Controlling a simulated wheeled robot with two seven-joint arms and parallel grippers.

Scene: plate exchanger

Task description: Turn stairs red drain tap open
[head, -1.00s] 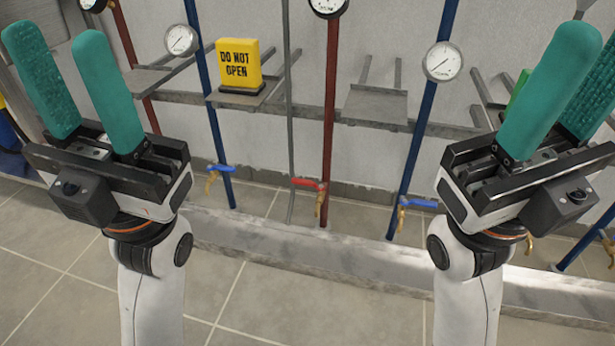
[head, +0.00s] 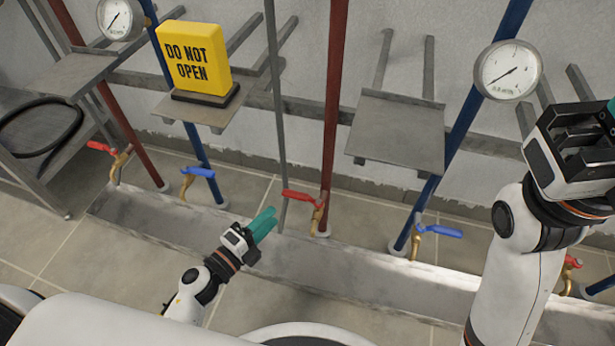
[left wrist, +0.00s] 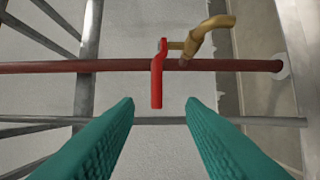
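A red-handled tap (head: 302,196) with a brass spout sits low on the middle red pipe (head: 335,100) in the head view. My left gripper (head: 264,224) is low, left of this tap and apart from it, with its teal fingers pointing toward it. In the left wrist view the red handle (left wrist: 157,82) lies just beyond the gap between my open, empty left fingers (left wrist: 160,115). Other red taps show at the left (head: 105,148) and far right (head: 572,262). No label shows which one is the stairs tap. My right gripper (head: 596,135) is at the right edge, its fingers mostly cut off.
Blue-handled taps (head: 198,172) (head: 438,231) flank the middle red one. A thin grey pipe (head: 274,90) stands just left of the red pipe. A yellow "DO NOT OPEN" sign (head: 193,58) stands on a shelf. A low concrete ledge (head: 330,262) runs below the taps.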

